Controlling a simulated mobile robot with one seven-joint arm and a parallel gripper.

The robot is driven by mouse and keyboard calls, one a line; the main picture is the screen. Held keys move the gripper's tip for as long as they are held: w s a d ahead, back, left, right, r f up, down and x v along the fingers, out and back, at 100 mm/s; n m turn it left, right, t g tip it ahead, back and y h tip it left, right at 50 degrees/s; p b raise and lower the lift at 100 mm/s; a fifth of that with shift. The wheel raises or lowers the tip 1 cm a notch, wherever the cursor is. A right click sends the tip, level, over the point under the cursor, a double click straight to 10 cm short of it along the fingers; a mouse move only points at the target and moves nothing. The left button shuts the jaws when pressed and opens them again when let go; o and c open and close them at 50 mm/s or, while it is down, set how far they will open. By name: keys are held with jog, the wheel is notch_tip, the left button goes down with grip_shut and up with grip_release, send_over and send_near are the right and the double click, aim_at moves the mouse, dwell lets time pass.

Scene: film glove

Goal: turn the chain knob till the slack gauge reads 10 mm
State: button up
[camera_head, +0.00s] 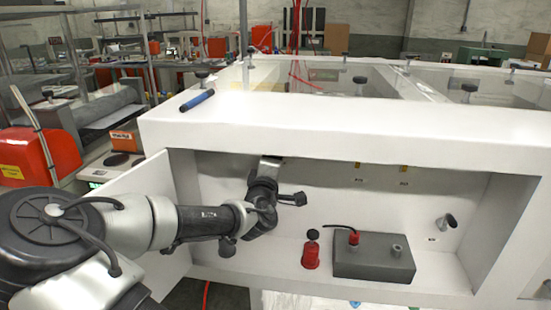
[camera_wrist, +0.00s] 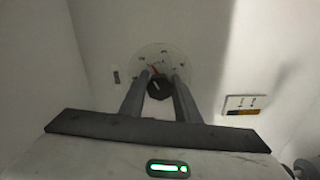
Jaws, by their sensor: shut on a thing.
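In the wrist view, a dark round knob (camera_wrist: 158,87) sits at the lower part of a pale round dial plate (camera_wrist: 165,56) on a white wall. The dial carries small marks and a red pointer (camera_wrist: 153,70); the marks are too small to read. My gripper (camera_wrist: 160,82) has its two grey fingers on either side of the knob, shut on it. In the head view, my arm reaches into the open white cabinet bay, and the knob, dial and fingertips are hidden. I cannot tell for certain that this dial is the slack gauge.
In the bay, a red bottle (camera_head: 311,255) and a grey block (camera_head: 372,262) stand on the floor, with another black knob (camera_head: 447,220) on the wall. An open door (camera_head: 135,195) hangs left.

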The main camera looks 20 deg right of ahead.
jog(key=o, duration=1)
jog(key=shift+o, duration=0.2)
jog(key=p+v, duration=1.7)
jog(key=shift+s+a, duration=0.1)
jog(key=shift+a, duration=0.05)
